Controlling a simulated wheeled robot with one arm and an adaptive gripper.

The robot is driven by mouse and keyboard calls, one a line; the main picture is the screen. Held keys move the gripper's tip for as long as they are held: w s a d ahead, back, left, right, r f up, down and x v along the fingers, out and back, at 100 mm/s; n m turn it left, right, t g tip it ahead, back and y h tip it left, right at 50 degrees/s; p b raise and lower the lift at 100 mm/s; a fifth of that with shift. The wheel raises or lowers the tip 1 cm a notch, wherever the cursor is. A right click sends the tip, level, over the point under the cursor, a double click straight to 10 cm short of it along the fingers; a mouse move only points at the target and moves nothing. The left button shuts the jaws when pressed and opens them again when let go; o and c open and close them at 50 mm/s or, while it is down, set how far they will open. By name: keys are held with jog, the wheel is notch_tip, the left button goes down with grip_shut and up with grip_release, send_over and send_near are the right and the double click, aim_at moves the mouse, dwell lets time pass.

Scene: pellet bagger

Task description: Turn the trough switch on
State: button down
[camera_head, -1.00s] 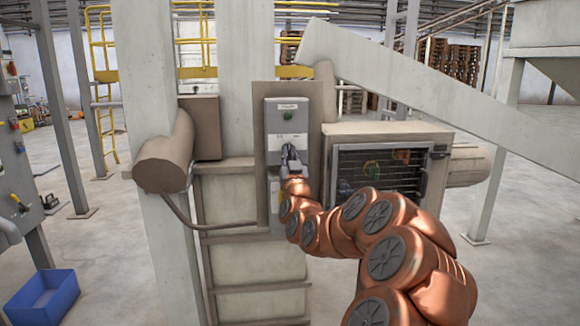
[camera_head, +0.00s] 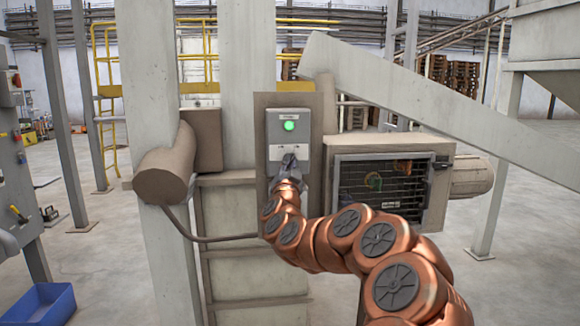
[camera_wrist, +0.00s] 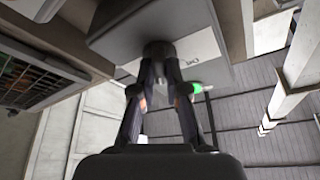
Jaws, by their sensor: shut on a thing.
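The grey trough switch box (camera_head: 275,136) is fixed to a brown panel on the column. Its round green lamp (camera_head: 289,126) glows brightly; the lamp also shows in the wrist view (camera_wrist: 203,89). My gripper (camera_head: 289,162) is at the lower part of the box, below the lamp, and covers the switch in the head view. In the wrist view, my gripper (camera_wrist: 160,66) has both fingers closed on a dark round switch knob (camera_wrist: 158,49) on the box face. How far the knob is turned is hard to make out.
A machine housing with a dark mesh window (camera_head: 380,187) stands just right of the box. A sloping grey beam (camera_head: 420,112) passes above it. A brown cylinder (camera_head: 160,172) sticks out at left. A blue bin (camera_head: 40,303) lies on the floor.

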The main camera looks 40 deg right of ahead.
jog(key=shift+f, duration=0.1)
jog(key=c, duration=1.2)
grip_release()
jog(key=shift+v, duration=3.75)
jog(key=shift+w+a, duration=0.15)
